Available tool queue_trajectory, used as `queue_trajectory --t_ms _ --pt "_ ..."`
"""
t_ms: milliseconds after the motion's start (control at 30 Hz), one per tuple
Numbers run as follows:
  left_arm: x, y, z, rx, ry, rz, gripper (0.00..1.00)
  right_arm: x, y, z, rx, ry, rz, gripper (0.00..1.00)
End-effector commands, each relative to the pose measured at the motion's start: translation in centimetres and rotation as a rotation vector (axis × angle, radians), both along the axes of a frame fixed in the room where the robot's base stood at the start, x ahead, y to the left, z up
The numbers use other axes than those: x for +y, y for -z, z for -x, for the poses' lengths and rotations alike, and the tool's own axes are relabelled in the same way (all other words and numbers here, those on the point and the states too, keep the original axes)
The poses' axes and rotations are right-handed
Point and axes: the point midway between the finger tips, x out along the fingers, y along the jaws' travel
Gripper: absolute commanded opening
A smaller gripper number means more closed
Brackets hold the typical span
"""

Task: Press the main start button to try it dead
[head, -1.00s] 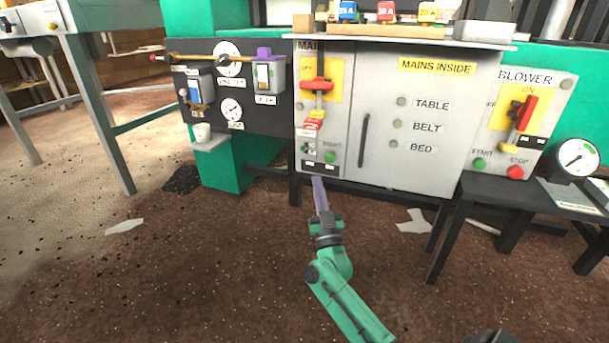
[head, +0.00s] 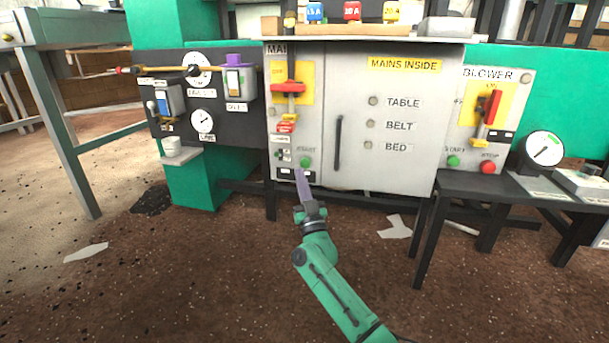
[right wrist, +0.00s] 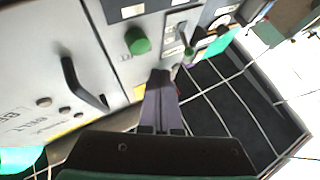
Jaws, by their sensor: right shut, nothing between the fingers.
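The green main start button (head: 305,162) sits low on the MAIN panel (head: 279,150), under a START label. In the right wrist view the green button (right wrist: 138,40) stands out from the panel, above and left of my fingertips. My right gripper (head: 299,172) is shut and empty. Its purple-grey fingers point up at the panel, just below and left of the button. In the right wrist view the fingertips (right wrist: 160,76) appear apart from the button. The main switch's red handle (head: 288,88) is above, with a red tag (head: 286,124) under it. My left gripper is not in view.
The MAINS INSIDE door (head: 420,150) with its dark handle (head: 338,143) is right of the MAIN panel. The BLOWER panel has its own green start button (head: 453,161) and red stop button (head: 488,167). A dark stool (head: 475,187) stands at the right.

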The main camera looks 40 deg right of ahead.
Motion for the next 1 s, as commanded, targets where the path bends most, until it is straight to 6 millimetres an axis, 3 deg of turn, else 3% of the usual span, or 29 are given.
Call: queue_trajectory --t_ms 233,1000 --pt "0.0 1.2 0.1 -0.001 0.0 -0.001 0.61 -1.6 0.0 -1.1 0.0 0.0 0.0 0.0" --pt "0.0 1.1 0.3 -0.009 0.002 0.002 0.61 -1.6 -0.1 -1.1 0.001 -0.001 -0.001 0.0"
